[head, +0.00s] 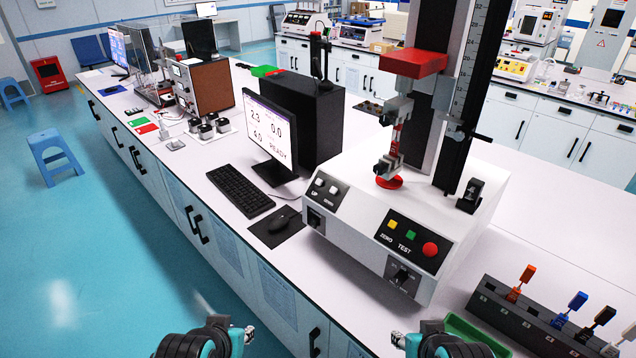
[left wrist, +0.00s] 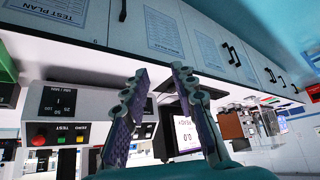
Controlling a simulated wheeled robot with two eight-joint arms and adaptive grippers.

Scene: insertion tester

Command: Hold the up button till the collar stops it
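The tester (head: 350,215) stands on the bench with its UP button (head: 319,182) on the left front panel, beside the DOWN button (head: 333,190). No gripper touches them. A red-topped crosshead (head: 413,62) is on the column above a red disc (head: 389,182). A small clamp with a knob (head: 482,137) sits by the scale; I cannot tell if it is the collar. My left gripper (left wrist: 160,70) is open and empty in the left wrist view, in front of the bench. In the head view, only part of my right arm's end (head: 440,345) shows at the bottom edge; its fingers are hidden.
The monitor (head: 268,135) reads READY, with a keyboard (head: 240,190) and mouse (head: 282,218) before it. A red button (head: 430,249) is on the right panel. A black rack (head: 540,318) with coloured-handled tools is at front right. Space before the bench is clear.

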